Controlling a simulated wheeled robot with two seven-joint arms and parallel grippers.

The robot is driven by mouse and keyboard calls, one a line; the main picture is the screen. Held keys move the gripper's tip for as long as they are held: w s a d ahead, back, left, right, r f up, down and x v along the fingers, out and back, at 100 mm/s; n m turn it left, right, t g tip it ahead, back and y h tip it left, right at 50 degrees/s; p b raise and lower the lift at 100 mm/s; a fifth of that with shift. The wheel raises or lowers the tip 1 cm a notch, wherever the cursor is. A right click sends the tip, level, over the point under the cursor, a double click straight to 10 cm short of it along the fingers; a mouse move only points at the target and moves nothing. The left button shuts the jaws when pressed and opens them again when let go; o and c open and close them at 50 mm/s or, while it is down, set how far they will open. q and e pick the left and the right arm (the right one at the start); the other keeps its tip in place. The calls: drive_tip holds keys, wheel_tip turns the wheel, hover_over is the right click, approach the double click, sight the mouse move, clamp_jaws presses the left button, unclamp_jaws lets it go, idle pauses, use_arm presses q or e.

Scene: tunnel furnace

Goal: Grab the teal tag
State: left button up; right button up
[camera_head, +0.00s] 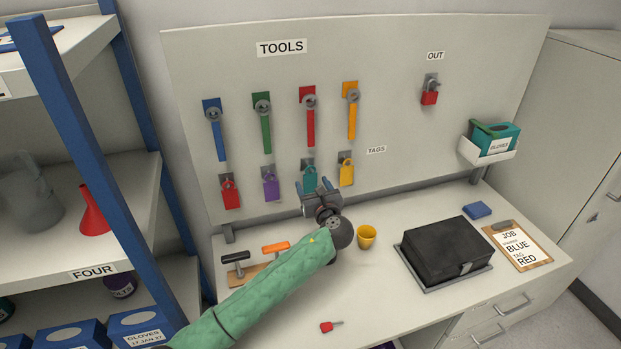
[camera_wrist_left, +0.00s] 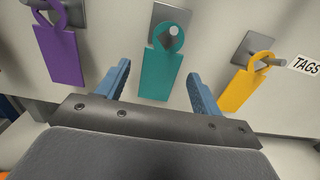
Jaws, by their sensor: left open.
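The teal tag (camera_head: 310,178) hangs on a peg in the tag row of the tool board, between the purple tag (camera_head: 271,185) and the yellow tag (camera_head: 346,171). In the left wrist view the teal tag (camera_wrist_left: 162,68) hangs upright from its grey peg, centred between the finger directions. My left gripper (camera_head: 318,188) is open and empty, just in front of and below the teal tag, partly covering its lower end in the head view. Its two blue fingers (camera_wrist_left: 160,88) stand either side of the tag's lower part; I cannot tell the remaining depth. My right gripper is not in view.
A red tag (camera_head: 230,192) hangs at the row's left end. Coloured tools hang above, including a red one (camera_head: 310,118). On the bench stand a yellow cup (camera_head: 367,236), a black case (camera_head: 447,250) and a clipboard (camera_head: 518,246). A blue-posted shelf (camera_head: 75,130) is at left.

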use_arm(q)
drive_tip(key=shift+w+a+f, duration=0.1)
drive_tip(key=shift+w, duration=0.05)
drive_tip(key=c, duration=1)
drive_tip(key=shift+c, duration=0.2)
